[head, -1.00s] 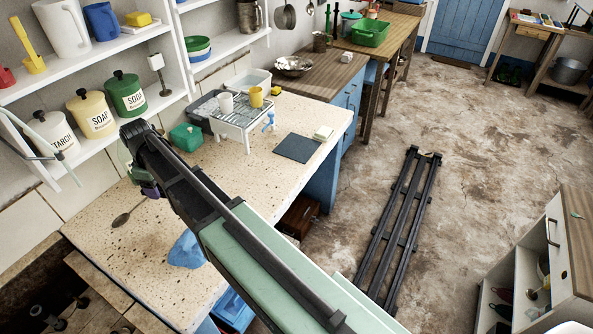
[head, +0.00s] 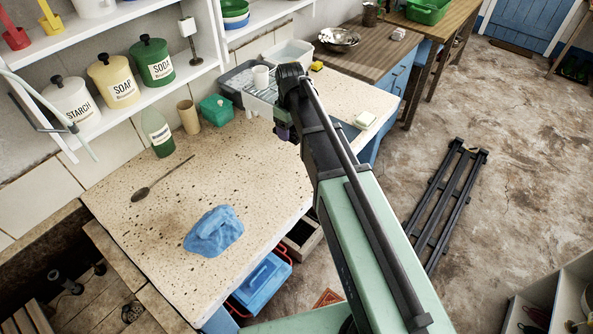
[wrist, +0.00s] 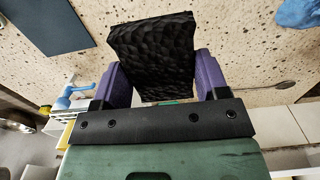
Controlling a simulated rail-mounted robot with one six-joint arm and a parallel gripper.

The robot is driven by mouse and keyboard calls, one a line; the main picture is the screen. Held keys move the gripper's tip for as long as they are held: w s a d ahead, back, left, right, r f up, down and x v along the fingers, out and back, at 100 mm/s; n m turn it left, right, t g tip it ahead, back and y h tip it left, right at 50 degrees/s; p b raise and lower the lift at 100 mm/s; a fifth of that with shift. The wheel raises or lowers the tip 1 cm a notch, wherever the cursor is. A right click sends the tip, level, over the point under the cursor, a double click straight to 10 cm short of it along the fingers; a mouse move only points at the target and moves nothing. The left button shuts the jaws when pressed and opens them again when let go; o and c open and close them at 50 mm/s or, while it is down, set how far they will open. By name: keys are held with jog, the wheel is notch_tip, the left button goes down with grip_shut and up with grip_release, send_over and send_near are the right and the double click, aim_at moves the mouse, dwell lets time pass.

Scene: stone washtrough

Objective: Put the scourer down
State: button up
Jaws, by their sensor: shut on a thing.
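A black, bumpy-faced block, which I take as the scourer (wrist: 153,50), sits between the purple fingers of my gripper (wrist: 160,68) in the wrist view. My gripper is shut on it, with the speckled stone counter behind it. I cannot tell how far the scourer is above the counter. In the head view, only a purple bit of my gripper (head: 283,132) shows under the dark wrist, by the dish rack, and the scourer is hidden there. The speckled counter (head: 240,165) runs beneath. A dark flat mat (wrist: 45,25) lies on it in the wrist view.
A blue cloth (head: 213,232), a spoon (head: 160,180), a green-based bottle (head: 157,133), a tan cup (head: 188,117) and a green box (head: 216,110) stand or lie on the counter. A white cup (head: 261,76) is at the rack. The counter between cloth and box is bare.

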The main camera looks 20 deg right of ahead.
aim_at(292, 170)
notch_tip(292, 170, down, 18)
jog(key=b, duration=1.5)
jog(key=shift+w+r, duration=0.1)
jog(key=shift+r, duration=0.3)
jog(key=shift+f, duration=0.25)
jog(key=o, duration=0.9)
jog(key=shift+r, duration=0.1)
notch_tip(292, 170, up, 13)
jog(key=p, duration=1.3)
jog(key=s+m, duration=0.2)
jog(key=s, duration=0.5)
jog(key=s+m, duration=0.3)
jog(key=s, duration=0.4)
jog(key=s+m, duration=0.2)
jog(key=s, duration=0.5)
jog(key=shift+f+b, duration=0.35)
jog(key=shift+b, duration=0.05)
